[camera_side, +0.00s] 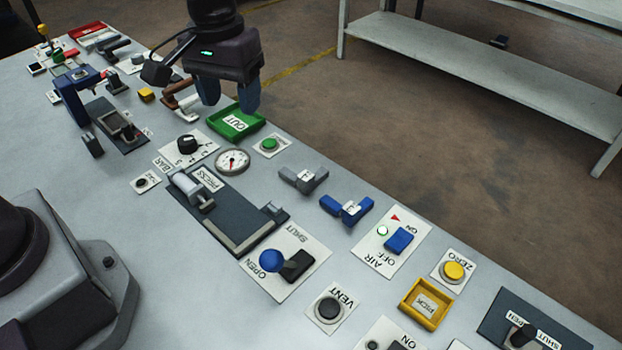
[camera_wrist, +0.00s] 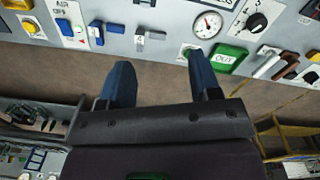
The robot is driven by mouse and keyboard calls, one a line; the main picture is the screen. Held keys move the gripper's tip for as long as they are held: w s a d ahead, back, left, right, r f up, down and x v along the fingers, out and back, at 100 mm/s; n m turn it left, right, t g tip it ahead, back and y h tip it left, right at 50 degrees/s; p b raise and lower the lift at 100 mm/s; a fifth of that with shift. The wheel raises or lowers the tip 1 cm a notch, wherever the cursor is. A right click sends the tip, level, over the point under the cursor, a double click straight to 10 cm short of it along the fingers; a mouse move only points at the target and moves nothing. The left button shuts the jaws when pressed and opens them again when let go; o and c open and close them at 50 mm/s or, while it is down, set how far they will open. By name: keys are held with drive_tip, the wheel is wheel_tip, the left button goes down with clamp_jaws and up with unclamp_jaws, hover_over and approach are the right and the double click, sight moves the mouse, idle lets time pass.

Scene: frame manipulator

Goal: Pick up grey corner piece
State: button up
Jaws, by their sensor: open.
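The grey corner piece (camera_side: 304,180) lies flat on the grey bench top near the bench's far edge, right of the round gauge in the side view. It also shows in the wrist view (camera_wrist: 154,35), beyond my fingertips and left of the gauge. A similar blue corner piece (camera_side: 347,208) lies beside it, nearer the AIR switch; it shows in the wrist view (camera_wrist: 96,30) to the left. My gripper (camera_side: 229,101) is open and empty, with two blue fingers. It hangs above the bench near the green OUT tray, apart from the grey piece. Both fingers (camera_wrist: 160,68) show in the wrist view.
The green OUT tray (camera_side: 236,122) stands close to my gripper in the side view. The gauge (camera_side: 232,161), green button (camera_side: 269,145), press plate (camera_side: 230,215) and AIR panel (camera_side: 391,240) surround the corner pieces. A yellow PICK tray (camera_side: 425,303) stands farther right.

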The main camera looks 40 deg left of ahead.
sight(310, 177)
drive_tip(key=w+d+f+n, duration=0.5)
drive_tip(key=w+f+n, duration=0.5)
drive_tip(key=w+n, duration=0.3)
drive_tip(key=shift+n, duration=0.6)
drive_tip(key=f, duration=0.4)
drive_tip(key=s+f, duration=0.1)
drive_tip(key=f, duration=0.7)
drive_tip(key=shift+s+a+f, duration=0.15)
drive_tip(key=shift+s, duration=0.25)
drive_tip(key=c, duration=1)
